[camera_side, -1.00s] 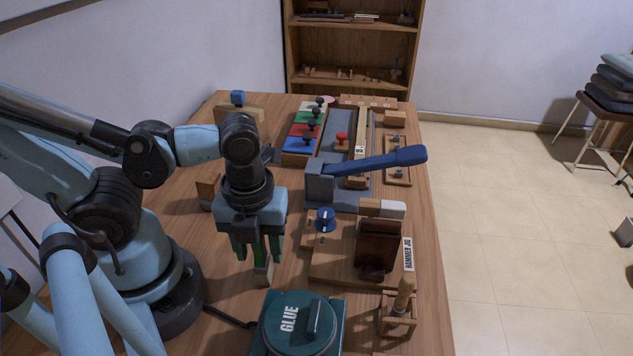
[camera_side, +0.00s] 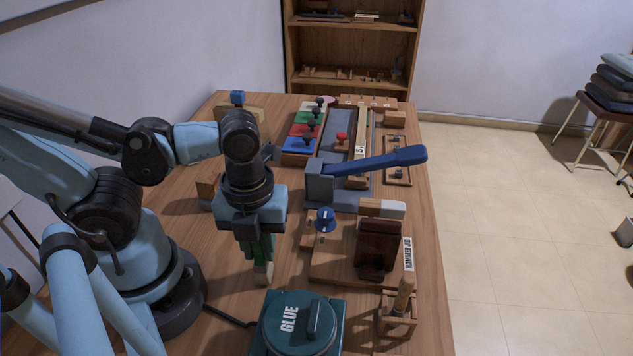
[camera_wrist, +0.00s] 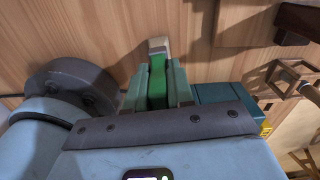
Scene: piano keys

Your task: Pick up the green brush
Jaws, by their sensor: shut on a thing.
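The green brush has a green handle and a pale, whitish end; it shows in the side view (camera_side: 263,272) and in the wrist view (camera_wrist: 157,82). My gripper (camera_side: 256,250) points down over the left part of the table, between my base and the workpiece. Its green-grey fingers are shut on the brush's green handle, one on each side, also in the wrist view (camera_wrist: 158,92). The pale end sticks out below the fingertips, close to the wooden table. I cannot tell whether it touches the table. The upper handle is hidden by the fingers.
The teal glue pot (camera_side: 298,325) stands just in front of the brush. A board with a blue knob (camera_side: 325,220) and a dark block (camera_side: 378,250) lies to the right. A blue-handled lever (camera_side: 375,161) and coloured trays (camera_side: 304,130) stand behind. A hammer stand (camera_side: 398,315) is front right.

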